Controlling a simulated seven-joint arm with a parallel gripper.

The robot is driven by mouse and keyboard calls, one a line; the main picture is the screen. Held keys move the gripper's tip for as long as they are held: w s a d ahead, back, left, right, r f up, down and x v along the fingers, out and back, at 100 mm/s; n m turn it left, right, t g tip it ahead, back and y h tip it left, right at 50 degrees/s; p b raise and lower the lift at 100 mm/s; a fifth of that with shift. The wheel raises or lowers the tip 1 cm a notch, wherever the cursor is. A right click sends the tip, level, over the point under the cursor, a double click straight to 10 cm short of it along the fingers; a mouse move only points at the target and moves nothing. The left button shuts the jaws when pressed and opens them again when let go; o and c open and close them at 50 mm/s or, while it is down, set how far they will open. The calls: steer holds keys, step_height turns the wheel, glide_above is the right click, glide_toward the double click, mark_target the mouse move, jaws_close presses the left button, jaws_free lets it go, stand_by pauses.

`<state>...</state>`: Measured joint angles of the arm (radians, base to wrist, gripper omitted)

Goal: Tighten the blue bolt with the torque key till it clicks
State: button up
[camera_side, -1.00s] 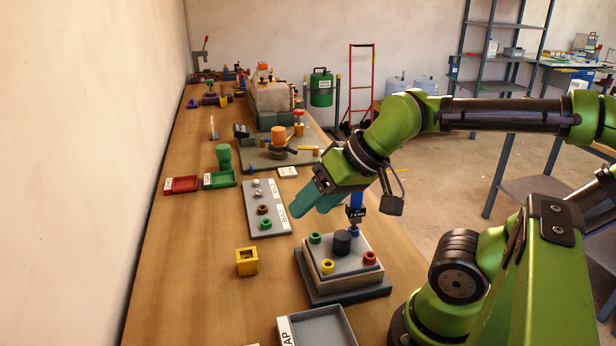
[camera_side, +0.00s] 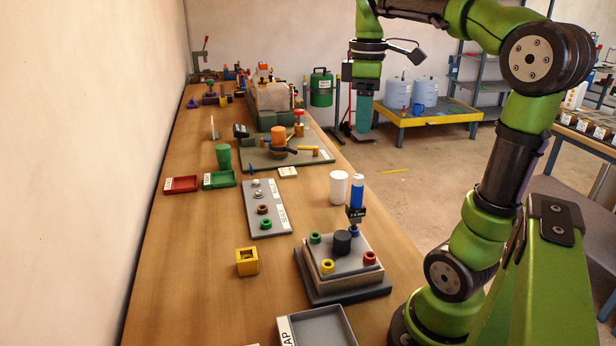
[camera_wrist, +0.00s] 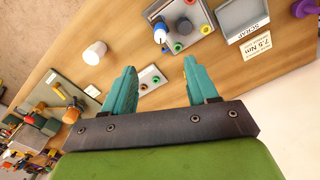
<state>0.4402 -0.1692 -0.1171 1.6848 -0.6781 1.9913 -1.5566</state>
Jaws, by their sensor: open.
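The torque key (camera_side: 357,190), with a blue handle and a black display, stands upright on the blue bolt (camera_side: 354,232) at the far right corner of the grey-topped block (camera_side: 322,262). The display's text is too small to read surely. Green, yellow and red collars and a dark central knob are also on the block. My gripper (camera_side: 363,125) is high up, fingers pointing down, apart from the key. In the wrist view its teal fingers (camera_wrist: 161,80) are spread with nothing between them.
A white cup (camera_side: 339,188) stands just behind the block. A grey parts strip (camera_side: 262,225), a yellow cube (camera_side: 247,262) and a scrap tray (camera_side: 345,325) lie around it. A card reading 7.5 Nm (camera_wrist: 258,46) shows in the wrist view. Bare wood lies on the left.

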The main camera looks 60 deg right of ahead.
mark_target(359, 176)
step_height(359, 176, down, 17)
steer(key=shift+r, duration=0.1)
stand_by(0.4)
jaws_close()
stand_by(0.4)
